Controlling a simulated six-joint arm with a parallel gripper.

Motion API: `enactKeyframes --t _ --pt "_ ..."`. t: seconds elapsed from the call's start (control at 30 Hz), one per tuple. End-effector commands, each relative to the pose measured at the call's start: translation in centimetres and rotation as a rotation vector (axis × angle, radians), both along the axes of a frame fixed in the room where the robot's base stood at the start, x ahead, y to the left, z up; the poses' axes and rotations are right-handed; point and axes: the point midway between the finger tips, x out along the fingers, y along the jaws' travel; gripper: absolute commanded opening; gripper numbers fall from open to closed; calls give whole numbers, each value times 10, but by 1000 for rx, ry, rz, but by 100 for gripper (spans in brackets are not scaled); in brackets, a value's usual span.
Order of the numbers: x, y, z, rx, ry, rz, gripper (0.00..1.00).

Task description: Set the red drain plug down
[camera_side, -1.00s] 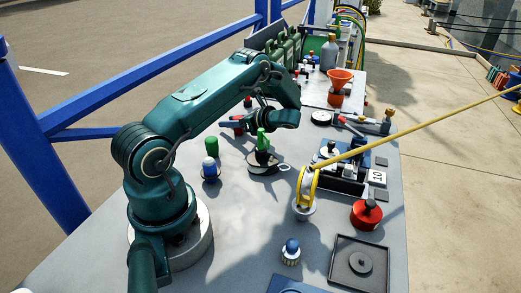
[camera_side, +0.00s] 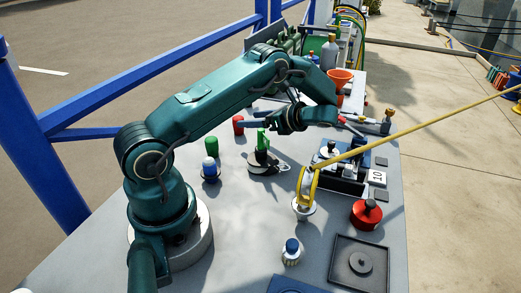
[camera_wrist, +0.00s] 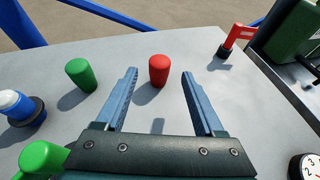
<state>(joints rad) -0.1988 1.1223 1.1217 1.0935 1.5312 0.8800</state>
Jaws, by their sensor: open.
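The red drain plug (camera_side: 238,125), a short red cylinder, stands upright on the grey table top in the side view. It also shows in the wrist view (camera_wrist: 159,70), standing free just ahead of the gap between my fingers. My gripper (camera_side: 257,119) is open and empty, to the right of the plug in the side view. In the wrist view both fingers are spread wide with clear table between them, and neither touches the plug. My gripper's fingertips are small and partly hidden by the wrist in the side view.
A green cylinder (camera_wrist: 80,74) stands left of the plug. Another green top (camera_wrist: 40,160) is near my gripper's left side. Table around the plug is clear.

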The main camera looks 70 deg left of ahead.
Motion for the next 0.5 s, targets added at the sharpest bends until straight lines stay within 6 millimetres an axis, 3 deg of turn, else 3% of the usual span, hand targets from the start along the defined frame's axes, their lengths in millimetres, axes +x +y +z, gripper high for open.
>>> enactKeyframes --t 0.2,0.5 --pt "10 -19 9 1 -2 -1 70" --pt "11 -21 10 0 0 0 70"
